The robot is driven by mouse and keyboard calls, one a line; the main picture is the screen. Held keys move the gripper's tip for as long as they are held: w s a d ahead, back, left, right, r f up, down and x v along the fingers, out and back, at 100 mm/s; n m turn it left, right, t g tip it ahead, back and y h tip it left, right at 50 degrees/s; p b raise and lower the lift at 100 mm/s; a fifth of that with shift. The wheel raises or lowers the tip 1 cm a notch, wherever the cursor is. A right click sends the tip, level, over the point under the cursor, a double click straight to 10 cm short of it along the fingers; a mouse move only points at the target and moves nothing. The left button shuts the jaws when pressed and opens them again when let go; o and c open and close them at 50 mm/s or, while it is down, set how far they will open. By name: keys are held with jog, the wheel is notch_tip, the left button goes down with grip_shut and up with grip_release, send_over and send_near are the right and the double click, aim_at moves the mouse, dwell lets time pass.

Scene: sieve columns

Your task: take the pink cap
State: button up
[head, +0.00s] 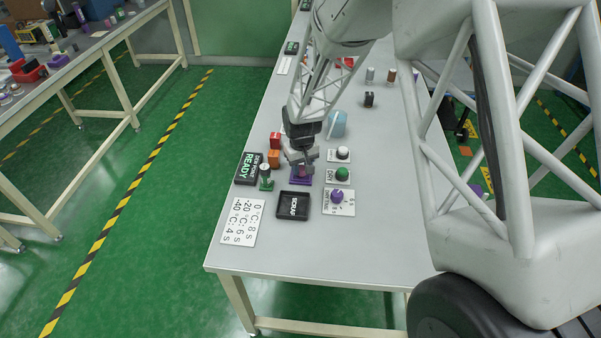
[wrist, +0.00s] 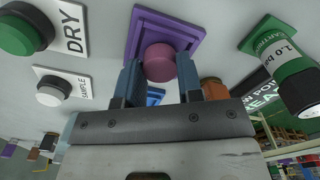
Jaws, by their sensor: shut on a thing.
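The pink cap (wrist: 158,62) is a short round piece over a purple square base, seen in the wrist view. The purple base (wrist: 143,20) also shows below my gripper in the head view (head: 300,180). My gripper (wrist: 159,72) is shut on the pink cap, with one finger on each side of it. In the head view my gripper (head: 300,160) points down at the base and largely hides the cap. I cannot tell whether the cap still touches the base.
Left of the base are a green stand with a vial (head: 265,177), an orange block (head: 273,157) and a READY sign (head: 248,168). To the right are white, green (head: 342,174) and purple (head: 337,196) knobs on plates.

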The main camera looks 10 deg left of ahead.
jog(key=shift+r, duration=2.55)
jog(key=shift+s, duration=0.1)
